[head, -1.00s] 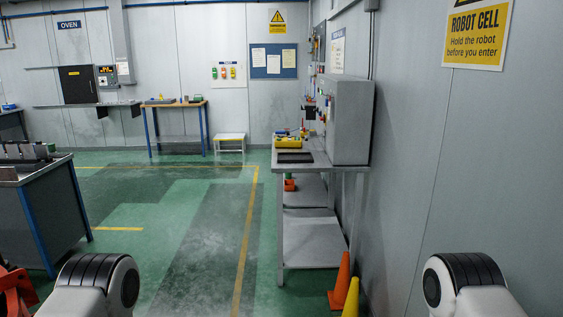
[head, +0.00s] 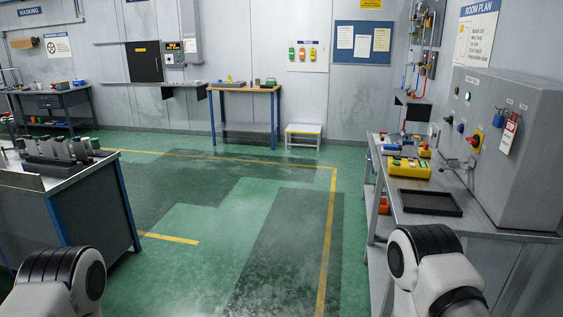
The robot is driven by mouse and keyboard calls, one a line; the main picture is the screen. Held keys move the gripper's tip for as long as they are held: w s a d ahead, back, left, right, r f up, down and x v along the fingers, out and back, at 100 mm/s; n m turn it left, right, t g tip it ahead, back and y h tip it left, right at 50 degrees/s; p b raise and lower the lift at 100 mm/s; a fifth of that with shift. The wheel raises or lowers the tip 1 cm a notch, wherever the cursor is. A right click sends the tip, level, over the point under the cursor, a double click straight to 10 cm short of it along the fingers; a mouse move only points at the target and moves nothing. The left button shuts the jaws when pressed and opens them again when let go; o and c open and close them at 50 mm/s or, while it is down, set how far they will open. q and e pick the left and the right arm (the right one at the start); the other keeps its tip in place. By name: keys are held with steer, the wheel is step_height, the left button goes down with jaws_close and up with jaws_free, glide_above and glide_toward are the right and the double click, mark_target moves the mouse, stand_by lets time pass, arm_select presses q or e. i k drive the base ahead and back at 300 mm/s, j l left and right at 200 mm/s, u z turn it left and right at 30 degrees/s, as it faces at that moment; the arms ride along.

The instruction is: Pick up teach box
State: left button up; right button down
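No label reading teach box can be made out. A yellow box (head: 408,168) with small coloured parts on top sits on the metal bench (head: 432,221) at the right, behind a black tray; I cannot tell whether it is the teach box. Small red and blue items lie just behind it. My arms show only as white links with black ribbed joints at the bottom left and bottom right. The right one overlaps the view of the bench's near end. Neither gripper is in view.
A black tray (head: 430,203) and a grey control cabinet (head: 520,140) stand on the bench. A dark workbench (head: 70,215) with a row of metal parts is at the left. A wooden-topped table (head: 243,89) and a step stool (head: 303,134) stand behind. The green floor between is clear.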

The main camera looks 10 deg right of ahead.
mark_target(422, 170)
steer(key=i+z, duration=0.15)
steer(key=i, duration=0.4)
steer(key=i+j+z, duration=0.2)
steer(key=i, duration=0.4)
steer(key=i+j+z, duration=0.15)
steer(key=i, duration=0.4)
steer(key=i+j+z, duration=0.2)
steer(key=z, duration=0.3)
steer(key=i+j+z, duration=0.35)
steer(key=z, duration=0.15)
steer(key=i+j+z, duration=0.25)
steer(key=j+z, duration=0.25)
steer(key=i+j+z, duration=0.15)
steer(key=j+z, duration=0.8)
steer(key=i+l, duration=0.05)
